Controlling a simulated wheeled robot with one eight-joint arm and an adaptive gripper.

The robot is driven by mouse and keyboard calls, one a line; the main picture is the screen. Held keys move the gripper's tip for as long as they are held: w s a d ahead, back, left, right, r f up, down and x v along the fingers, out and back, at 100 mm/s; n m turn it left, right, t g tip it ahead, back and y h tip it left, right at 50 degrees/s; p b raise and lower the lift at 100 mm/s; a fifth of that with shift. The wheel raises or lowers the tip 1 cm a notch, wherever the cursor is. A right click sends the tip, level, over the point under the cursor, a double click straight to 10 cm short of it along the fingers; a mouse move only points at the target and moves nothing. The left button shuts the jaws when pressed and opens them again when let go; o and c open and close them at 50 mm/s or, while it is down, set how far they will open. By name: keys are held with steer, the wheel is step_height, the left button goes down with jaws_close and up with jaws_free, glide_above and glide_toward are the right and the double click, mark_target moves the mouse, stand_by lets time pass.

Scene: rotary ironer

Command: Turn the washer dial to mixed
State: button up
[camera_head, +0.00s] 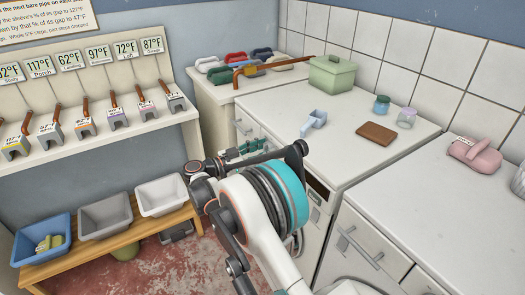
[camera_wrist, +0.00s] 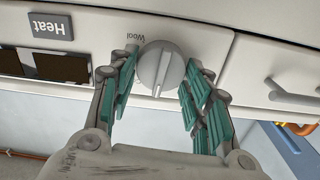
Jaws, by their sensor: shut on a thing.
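The round grey dial (camera_wrist: 153,62) is on the white front panel in the wrist view, its raised ridge running nearly up and down in the picture. The word "Wool" is printed upside down beside it, at its upper left. My gripper (camera_wrist: 163,74) has its green fingers on either side of the dial and is shut on it. In the head view my gripper (camera_head: 253,148) is at the front of the white machine (camera_head: 335,165), and the dial is hidden there. No "mixed" label can be read in either view.
An upside-down "Heat" label (camera_wrist: 49,27) and a dark display (camera_wrist: 62,67) are left of the dial. A drawer handle (camera_wrist: 290,95) is at the right. The counter holds a green box (camera_head: 332,75), a blue scoop (camera_head: 314,121) and a brown board (camera_head: 377,133).

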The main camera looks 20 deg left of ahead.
steer(key=shift+s+d+f+m, duration=0.1)
steer(key=shift+f+m, duration=0.05)
steer(key=shift+m, duration=4.05)
steer(key=shift+s+d+f+m, duration=0.1)
steer(key=shift+f+m, duration=0.05)
steer(key=shift+m, duration=4.05)
steer(key=o, duration=1)
steer(key=shift+o, duration=0.2)
steer(key=v, duration=1.2)
